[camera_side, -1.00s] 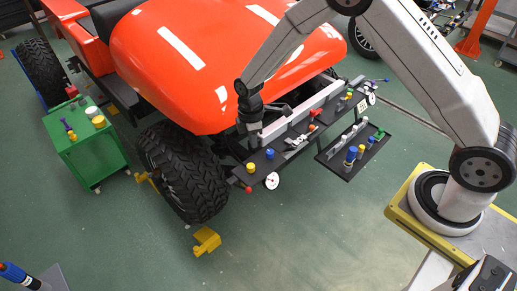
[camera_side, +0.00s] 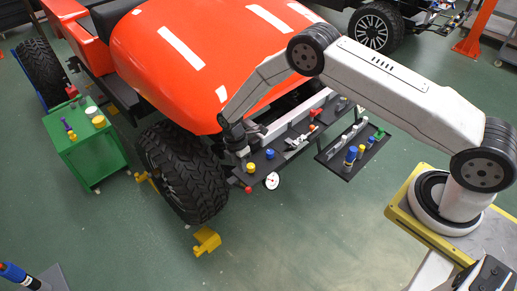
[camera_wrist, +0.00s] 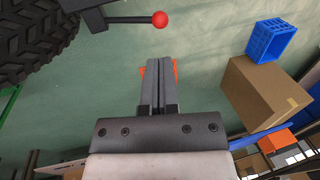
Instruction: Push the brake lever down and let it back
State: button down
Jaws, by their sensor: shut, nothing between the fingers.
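The brake lever shows in the wrist view as a dark bar ending in a red ball knob (camera_wrist: 160,19), at the top middle. In the side view the red knob (camera_side: 248,190) is at the front left corner of the cart, beside the front tyre.
A black shelf (camera_side: 266,170) with a yellow and a blue knob and a white dial is close to the gripper. The big front tyre (camera_side: 183,172) stands left. A dark tray (camera_side: 338,163) of parts is to the right.

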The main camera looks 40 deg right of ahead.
aim_at(248, 188)
jog(key=shift+x, duration=4)
jog(key=shift+f, duration=0.15)
jog(key=x, duration=0.6)
jog(key=shift+w, duration=0.1)
jog(key=shift+v, duration=5.8)
